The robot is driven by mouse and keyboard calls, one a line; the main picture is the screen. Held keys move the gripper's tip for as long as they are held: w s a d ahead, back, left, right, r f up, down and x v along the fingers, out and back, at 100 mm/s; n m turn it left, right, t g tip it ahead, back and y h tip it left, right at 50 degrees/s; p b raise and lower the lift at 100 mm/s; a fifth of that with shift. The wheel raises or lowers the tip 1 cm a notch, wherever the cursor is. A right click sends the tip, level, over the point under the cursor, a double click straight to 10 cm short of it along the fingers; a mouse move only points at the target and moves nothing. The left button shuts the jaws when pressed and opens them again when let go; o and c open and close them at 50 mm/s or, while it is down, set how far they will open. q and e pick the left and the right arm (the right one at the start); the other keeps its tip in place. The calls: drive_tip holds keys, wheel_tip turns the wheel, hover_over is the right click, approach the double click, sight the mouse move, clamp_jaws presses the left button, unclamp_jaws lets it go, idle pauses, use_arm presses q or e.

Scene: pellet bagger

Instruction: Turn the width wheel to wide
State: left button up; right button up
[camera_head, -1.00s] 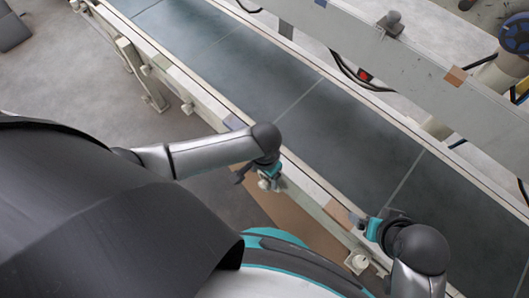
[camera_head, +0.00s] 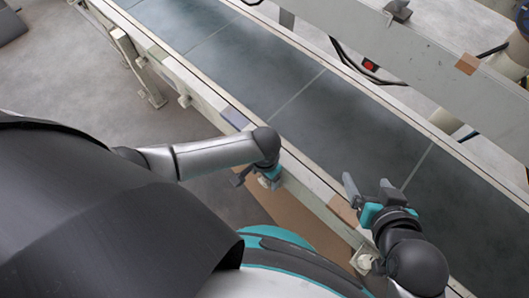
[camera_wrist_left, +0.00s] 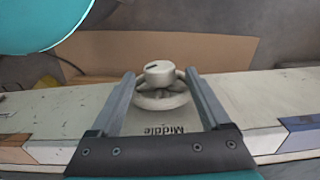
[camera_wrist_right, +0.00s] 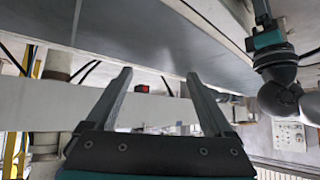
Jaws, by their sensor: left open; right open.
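The width wheel (camera_wrist_left: 162,98) is a pale round handwheel with a raised hub carrying a dark mark, on the conveyor's near side rail. In the left wrist view the word "Middle" (camera_wrist_left: 171,130) reads upside down below it. My left gripper (camera_wrist_left: 160,76) is open, one finger on each side of the wheel; I cannot tell if they touch it. In the head view my left gripper (camera_head: 256,178) is at the near rail and partly hides the wheel. My right gripper (camera_head: 368,188) is open and empty over the belt; its fingers also show in the right wrist view (camera_wrist_right: 158,82).
The dark conveyor belt (camera_head: 310,110) runs diagonally between pale rails. A second pale knob (camera_head: 363,262) sits lower on the near rail. A grey beam (camera_head: 420,50) runs along the far side.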

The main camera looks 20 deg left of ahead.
use_arm(q)
drive_tip(key=shift+f+b, duration=0.4)
drive_tip(key=shift+f, duration=0.65)
use_arm(e)
drive_tip(key=shift+w+a+r+t+y, duration=0.15)
drive_tip(key=shift+w+a+t+y, duration=0.2)
drive_tip(key=shift+a+t, duration=0.35)
drive_tip(key=shift+w+a+r+t+y, duration=0.15)
drive_tip(key=shift+w+a+t+y, duration=0.3)
drive_tip(key=shift+a, duration=0.35)
drive_tip(key=shift+s, duration=0.15)
use_arm(q)
clamp_jaws()
